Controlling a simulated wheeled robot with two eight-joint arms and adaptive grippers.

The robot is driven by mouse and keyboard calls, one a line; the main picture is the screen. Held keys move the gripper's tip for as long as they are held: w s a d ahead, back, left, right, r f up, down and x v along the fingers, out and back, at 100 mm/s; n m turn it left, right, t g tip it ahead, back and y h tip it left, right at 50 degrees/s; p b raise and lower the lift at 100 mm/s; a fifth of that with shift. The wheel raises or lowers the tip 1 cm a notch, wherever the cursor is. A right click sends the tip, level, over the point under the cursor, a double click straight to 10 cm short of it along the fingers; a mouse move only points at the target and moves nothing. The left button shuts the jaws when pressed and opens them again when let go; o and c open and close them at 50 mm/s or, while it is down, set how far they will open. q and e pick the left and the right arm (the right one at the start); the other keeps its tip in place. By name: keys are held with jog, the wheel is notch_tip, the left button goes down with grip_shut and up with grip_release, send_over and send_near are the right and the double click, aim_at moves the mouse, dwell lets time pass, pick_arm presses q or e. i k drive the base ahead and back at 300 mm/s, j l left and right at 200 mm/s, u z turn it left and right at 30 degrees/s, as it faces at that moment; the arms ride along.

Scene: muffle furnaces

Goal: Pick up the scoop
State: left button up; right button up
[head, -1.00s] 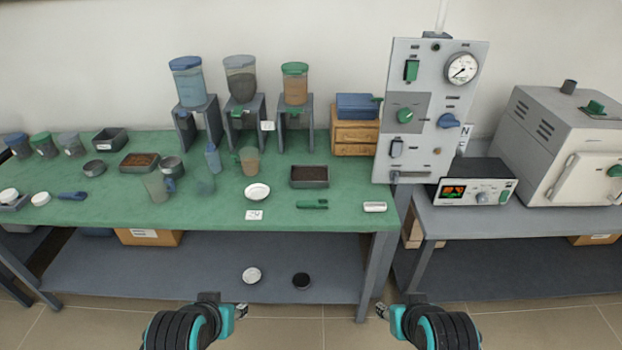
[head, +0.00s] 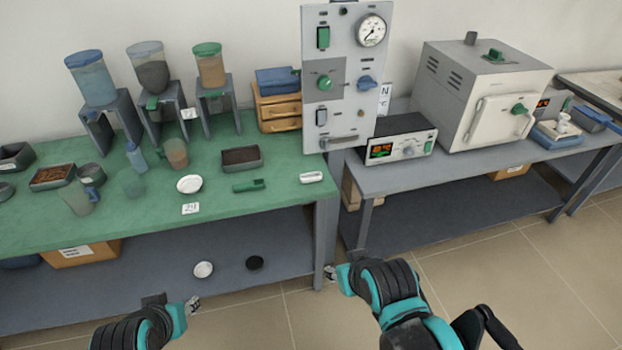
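A green scoop-like tool (head: 249,186) lies flat near the front edge of the green-topped table (head: 130,225), in front of a dark tray of brown granules (head: 241,158). My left gripper (head: 193,304) is low in front of the table, apart from the tool. My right gripper (head: 331,273) is near the table's front right leg, below the tabletop and apart from the tool. Both fingertips are too small to tell whether they are open or shut.
Hoppers on stands (head: 210,65) are behind. A grey control panel (head: 345,75) and a furnace (head: 480,95) stand right. The floor in front is clear.

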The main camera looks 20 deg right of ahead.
aim_at(258, 184)
jog(key=i+j+z, duration=0.25)
jog(key=i, duration=0.3)
jog(key=i+j+z, duration=0.1)
jog(key=i+z, duration=0.2)
jog(key=i, duration=0.25)
